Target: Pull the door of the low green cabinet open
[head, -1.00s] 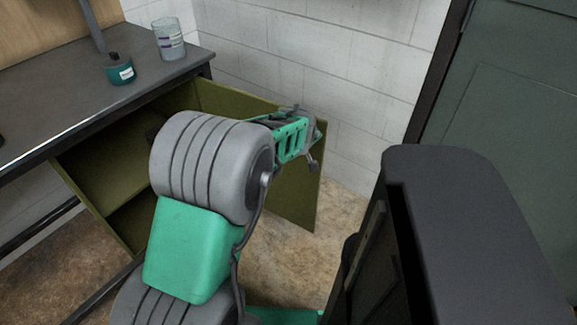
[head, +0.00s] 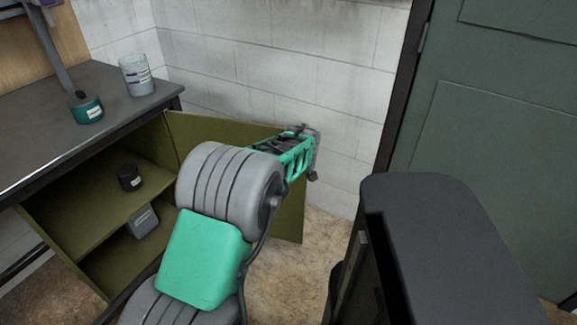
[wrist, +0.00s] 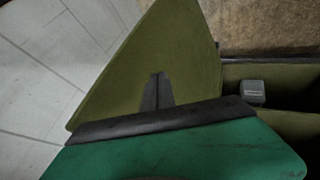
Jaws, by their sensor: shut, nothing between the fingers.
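The low green cabinet (head: 57,232) is an olive box under the grey table, with its front open to view. Its door (head: 225,130) stands wide open, swung out to the right toward the white wall. My arm reaches across in front of the door and hides part of it in the head view. My gripper (wrist: 157,92) shows in the wrist view as two dark fingers closed together, empty, over the olive door panel (wrist: 165,50). I cannot tell whether the fingertips touch the panel. In the head view the fingers are hidden behind my arm.
A dark jar (head: 130,178) stands on the cabinet shelf, with a grey box (head: 142,221) below. A teal jar (head: 87,108) and a glass beaker (head: 136,76) stand on the table (head: 45,128). A dark green room door (head: 500,140) is at the right.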

